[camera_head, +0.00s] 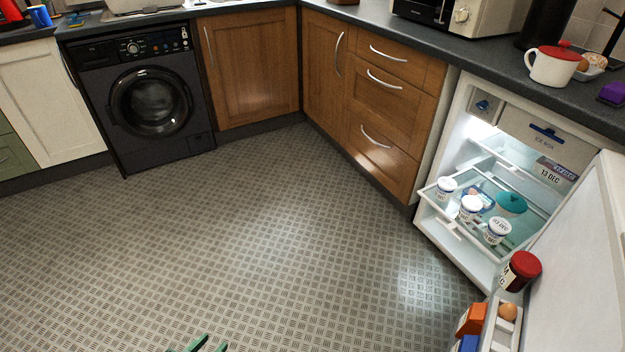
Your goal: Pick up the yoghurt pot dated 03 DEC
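Three white yoghurt pots with dark print stand on the pulled-out glass shelf (450,222) of the open fridge at the right. One pot (446,189) is at the left, one (469,209) in the middle and one (497,232) at the right front. Their dates are too small to read, so I cannot tell which is 03 DEC. My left gripper (206,346) shows only as green fingertips at the bottom edge. They are apart, with nothing seen between them, far from the fridge. My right gripper is not in view.
A teal lidded bowl (511,203) and a flat pack sit behind the pots. A label above reads 13 DEC (552,172). The open fridge door (580,265) holds a red-lidded jar (520,270), cartons and an egg. The floor (240,240) is clear.

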